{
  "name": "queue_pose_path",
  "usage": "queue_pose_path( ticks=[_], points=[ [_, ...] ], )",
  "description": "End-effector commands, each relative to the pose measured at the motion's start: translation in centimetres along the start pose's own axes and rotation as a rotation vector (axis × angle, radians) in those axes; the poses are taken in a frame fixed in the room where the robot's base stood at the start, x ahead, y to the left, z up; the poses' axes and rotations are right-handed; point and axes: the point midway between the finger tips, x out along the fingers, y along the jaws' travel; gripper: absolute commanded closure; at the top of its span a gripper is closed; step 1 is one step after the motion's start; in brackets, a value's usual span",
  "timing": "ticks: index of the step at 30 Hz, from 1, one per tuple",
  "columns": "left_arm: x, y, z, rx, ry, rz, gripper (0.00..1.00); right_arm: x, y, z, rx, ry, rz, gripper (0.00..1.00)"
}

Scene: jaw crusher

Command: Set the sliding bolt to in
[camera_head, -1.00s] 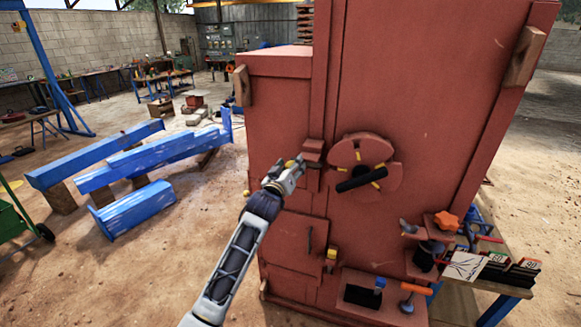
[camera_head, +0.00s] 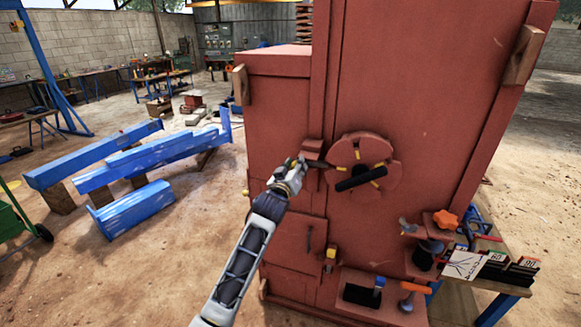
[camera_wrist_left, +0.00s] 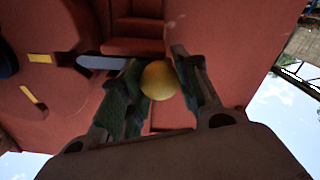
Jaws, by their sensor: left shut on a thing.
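The sliding bolt shows in the head view as a dark rod (camera_head: 318,163) on the red crusher housing, pointing right at the slotted red disc (camera_head: 362,164). In the left wrist view its grey rod end (camera_wrist_left: 97,62) sticks out of a red guide block (camera_wrist_left: 137,47) and reaches the disc's edge (camera_wrist_left: 72,92); I cannot tell whether it sits in a slot. My left gripper (camera_head: 297,166) is shut on the bolt's round yellow knob (camera_wrist_left: 158,80), which sits between the two fingers. In the head view the fingers hide the knob. My right gripper is not in view.
The disc carries yellow marks and a black handle bar (camera_head: 361,179) close right of my gripper. Below are a small yellow-topped part (camera_head: 331,254) and shelves with an orange knob (camera_head: 446,220). Blue beams (camera_head: 150,155) lie on the ground at left, with open ground before them.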

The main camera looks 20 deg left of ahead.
Motion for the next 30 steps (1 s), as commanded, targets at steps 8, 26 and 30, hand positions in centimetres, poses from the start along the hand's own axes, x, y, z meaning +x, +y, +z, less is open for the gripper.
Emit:
queue_pose_path(
  ticks=[8, 26, 30],
  points=[
    [0.0, 2.0, 1.0, -0.002, -0.004, 0.002, 1.0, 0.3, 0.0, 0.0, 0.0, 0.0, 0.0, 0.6],
    [0.0, 2.2, 1.0, -0.001, -0.004, 0.002, 0.46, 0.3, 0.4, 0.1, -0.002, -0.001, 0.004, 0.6],
    [0.0, 2.2, 1.0, -0.001, -0.003, 0.002, 0.46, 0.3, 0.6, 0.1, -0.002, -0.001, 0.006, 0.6]
  ],
)
